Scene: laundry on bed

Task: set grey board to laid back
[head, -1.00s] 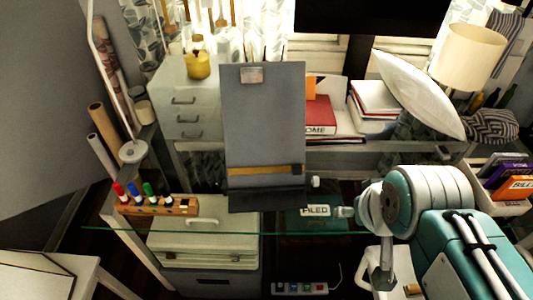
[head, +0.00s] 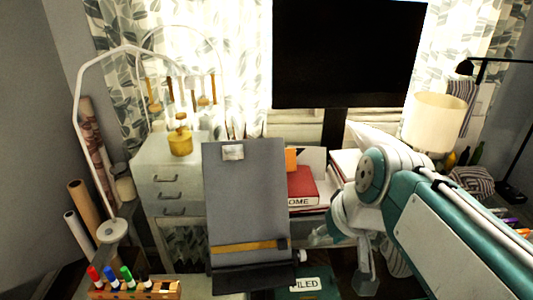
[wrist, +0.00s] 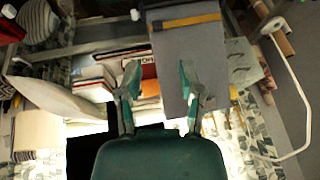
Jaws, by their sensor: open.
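The grey board (head: 245,195) stands steeply propped on the desk in the head view, with a pale clip at its top. A yellow strip (head: 245,246) and a dark ledge run across its lower part, and a small light knob (head: 299,256) sits by its lower right edge. In the wrist view the board (wrist: 188,50) appears upside down. My gripper (wrist: 160,88) is open and empty. In the wrist view one finger overlaps the board and the other lies to its left, with the board's side edge between them. I cannot tell whether a finger touches it.
A marker rack (head: 135,289) stands at the lower left. White drawers (head: 170,182) with a yellow bottle (head: 180,138) are behind left. A red binder (head: 302,188) and a white pillow (head: 372,140) lie behind right, near a lamp (head: 434,122). A dark screen (head: 348,55) hangs above.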

